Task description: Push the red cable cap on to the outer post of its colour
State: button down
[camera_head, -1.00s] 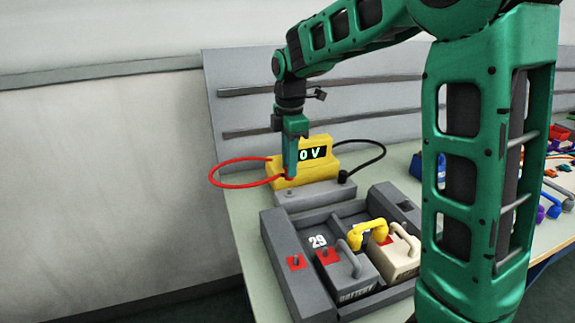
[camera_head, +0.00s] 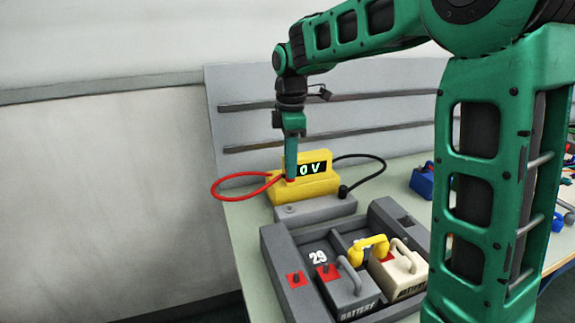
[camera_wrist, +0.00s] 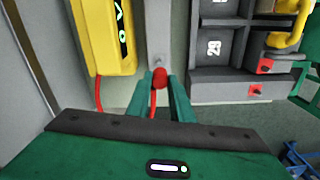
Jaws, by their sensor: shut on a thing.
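The red cable cap (camera_wrist: 160,77) is between the two fingers of my gripper (camera_wrist: 162,92) in the wrist view, and the fingers are shut on it. In the head view my gripper (camera_head: 290,178) points down, with the cap a little above the left end of a grey holder block (camera_head: 325,208). The red cable (camera_head: 222,188) loops left from the yellow meter (camera_head: 318,187), which reads 0 V. A post on a red patch (camera_head: 297,279) stands on the grey tray's left wall; it also shows in the wrist view (camera_wrist: 255,89).
A black cable (camera_head: 376,160) runs to the block's right end.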

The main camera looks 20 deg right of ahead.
send_over(326, 265)
dwell(1.0)
dwell(0.5)
jog(key=shift+f, duration=2.25)
jog(key=shift+f, duration=0.9)
jog(key=c, duration=1)
grip_release()
jog(key=shift+r, duration=4.25)
